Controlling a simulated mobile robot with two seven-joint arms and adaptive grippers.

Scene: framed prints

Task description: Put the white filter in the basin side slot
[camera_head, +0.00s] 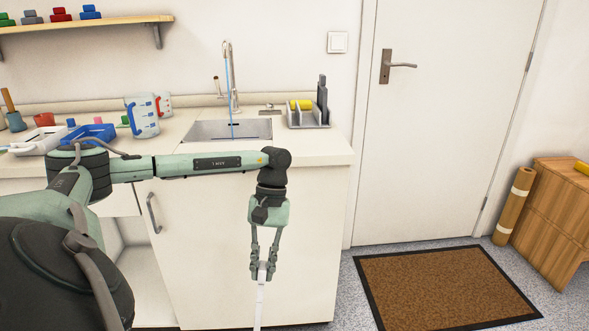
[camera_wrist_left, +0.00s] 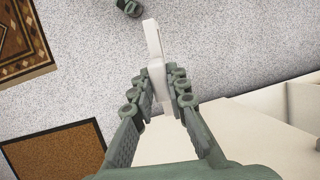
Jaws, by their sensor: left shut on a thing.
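My left gripper (camera_head: 262,270) points down in front of the white cabinet below the sink. It is shut on a long, thin white piece, the white filter (camera_head: 260,302), which hangs down toward the floor. In the left wrist view the fingers (camera_wrist_left: 160,95) close on both sides of the white filter (camera_wrist_left: 154,42), which sticks out past the tips. The steel basin (camera_head: 205,131) is set in the counter, behind and above the gripper. A dark slit (camera_head: 232,124) shows on the basin's far wall.
A tap (camera_head: 234,75) with a thin blue stream stands behind the basin. A rack (camera_head: 308,118) stands right of it, measuring jugs (camera_head: 146,117) and a blue tray (camera_head: 90,134) left. The cabinet (camera_head: 215,240) and counter edge lie close to my arm. A doormat (camera_head: 440,288) lies right.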

